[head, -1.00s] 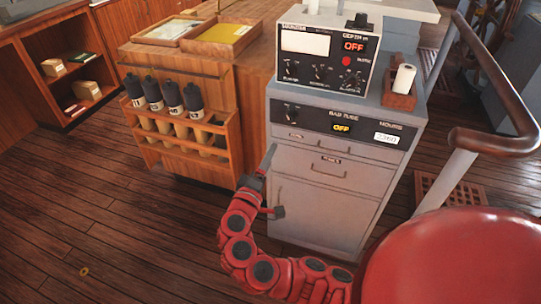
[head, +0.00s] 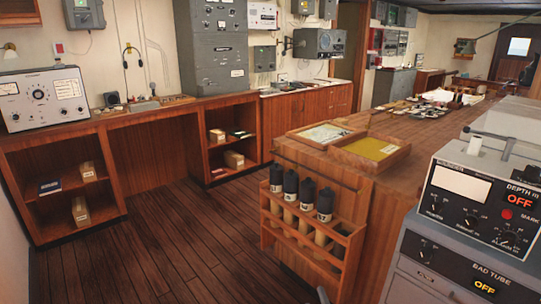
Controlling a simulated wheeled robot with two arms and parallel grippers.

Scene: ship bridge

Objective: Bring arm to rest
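Only a small grey tip, which looks like a finger of my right gripper (head: 322,295), shows at the bottom edge of the head view. It is in front of the lower part of the wooden rack. The rest of that gripper and its arm are out of view below, so I cannot tell whether it is open or shut. My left gripper is not in view.
A grey instrument cabinet (head: 425,285) with a depth unit (head: 475,205) stands close at right. A wooden rack (head: 305,240) holds several dark-capped cylinders. Wooden shelves (head: 60,195) line the left. The plank floor (head: 180,240) between is clear.

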